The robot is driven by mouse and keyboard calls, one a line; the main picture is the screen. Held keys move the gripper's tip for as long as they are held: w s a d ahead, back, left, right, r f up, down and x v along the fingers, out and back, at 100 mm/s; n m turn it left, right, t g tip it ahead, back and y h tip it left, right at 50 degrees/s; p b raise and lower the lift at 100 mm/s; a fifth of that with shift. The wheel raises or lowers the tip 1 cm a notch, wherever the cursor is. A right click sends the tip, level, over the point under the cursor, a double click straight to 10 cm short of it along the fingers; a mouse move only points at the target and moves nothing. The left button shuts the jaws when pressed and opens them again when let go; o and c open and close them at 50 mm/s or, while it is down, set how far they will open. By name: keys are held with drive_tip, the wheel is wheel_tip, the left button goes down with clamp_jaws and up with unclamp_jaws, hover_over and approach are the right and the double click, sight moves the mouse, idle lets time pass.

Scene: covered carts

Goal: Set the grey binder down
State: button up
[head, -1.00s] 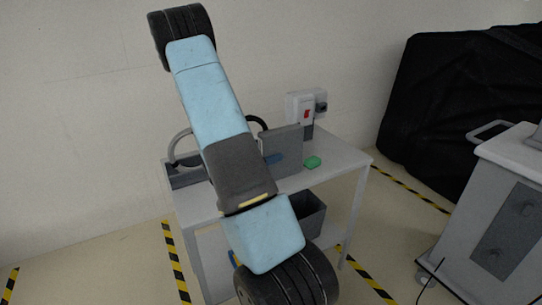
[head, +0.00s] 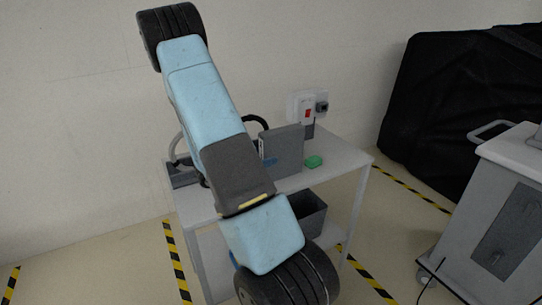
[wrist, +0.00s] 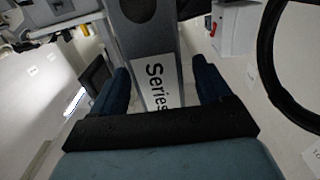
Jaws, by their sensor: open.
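The grey binder (head: 287,147) stands upright on the top of a small grey table (head: 333,158). In the wrist view its spine (wrist: 150,35), with a white label reading "Series", lies between my gripper's two blue fingers (wrist: 160,68). The fingers are apart, with gaps visible beside the spine, so my gripper is open around or just in front of the binder. In the head view my arm hides most of the gripper; only a bit of blue finger shows at the binder's lower left.
A green block (head: 314,161) lies right of the binder. A grey holder (head: 182,175) stands at the table's left end. A dark bin (head: 308,213) sits below the tabletop. A wall box with a red switch (head: 308,113) is behind. A grey cart (head: 506,210) stands right.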

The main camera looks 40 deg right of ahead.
drive_tip(key=v, duration=0.8)
drive_tip(key=w+a+r+n+t+y, duration=0.4)
drive_tip(key=w+a+r+t+y, duration=0.25)
drive_tip(key=w+r+t, duration=0.35)
drive_tip(key=s+a+r+n+t+y, duration=0.2)
drive_tip(key=a+r+n+t+y, duration=0.1)
drive_tip(key=a+r+n+y, duration=0.3)
drive_tip(key=s+a+r+n+t+y, duration=0.25)
drive_tip(key=a+r+y, duration=0.3)
drive_tip(key=a, duration=0.35)
drive_tip(key=s+a+r+n+g, duration=0.1)
drive_tip(key=s+n+g, duration=0.2)
drive_tip(key=s, duration=1)
drive_tip(key=s+a+r+n+g, duration=0.1)
drive_tip(key=s+n, duration=0.4)
drive_tip(key=s, duration=0.8)
drive_tip(key=shift+s+a+r+g, duration=0.25)
drive_tip(key=shift+a+r+g, duration=0.15)
drive_tip(key=shift+g, duration=0.55)
